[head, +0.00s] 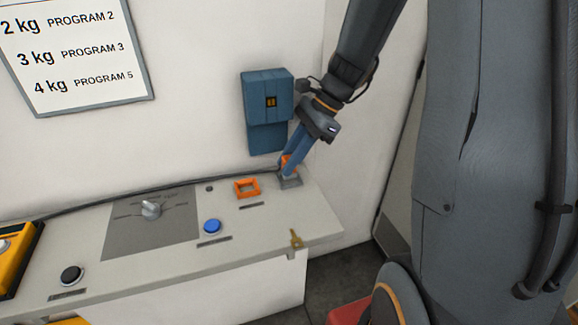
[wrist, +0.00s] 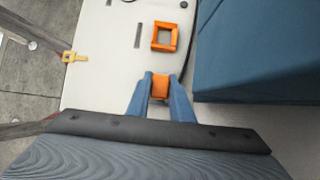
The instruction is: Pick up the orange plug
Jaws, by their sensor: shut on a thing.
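The orange plug (wrist: 160,87) sits between the two blue fingertips of my gripper (wrist: 160,90), which are shut on it. In the head view, my gripper (head: 291,165) reaches down to the far right end of the console, and a bit of the orange plug (head: 286,160) shows by the fingers. A small grey holder (head: 290,182) is right below the fingertips. I cannot tell whether the plug touches the holder. The plug's lower part is hidden.
An orange square frame (head: 247,188) is on the console (head: 270,222) just left of my gripper. A blue wall box (head: 268,98) is close behind. A blue button (head: 212,226), a grey knob (head: 150,209) and a key (head: 295,239) are nearby.

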